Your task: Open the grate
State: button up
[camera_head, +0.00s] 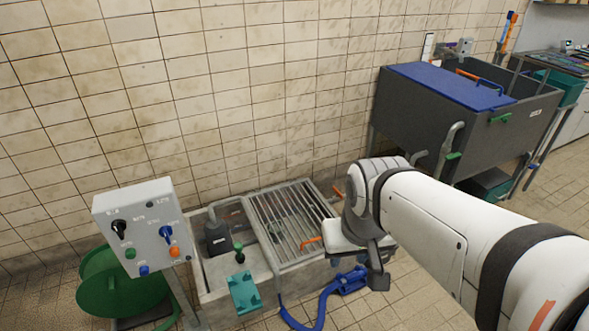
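The grate (283,222), a metal frame with parallel bars, lies flat over the right part of a concrete basin (215,287). An orange handle (310,242) shows at its front right, and another orange piece (338,192) shows by its back right corner. My gripper (376,268) hangs at the end of my white arm, to the right of the grate and apart from it in the picture. A dark finger part points down. My wrist hides part of the basin's right side, and whether the fingers are apart cannot be seen.
A control box (140,235) with knobs stands at the left before a green reel (110,285). A dark pump (217,235) sits in the basin's uncovered left part. A blue hose (325,302) lies in front. A grey tank (410,115) with a blue lid stands behind my arm.

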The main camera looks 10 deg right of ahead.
aim_at(323, 202)
jog(key=z, duration=0.05)
jog(key=k, duration=0.5)
jog(key=z, duration=0.3)
jog(key=i, duration=1.55)
jog(key=u, duration=0.35)
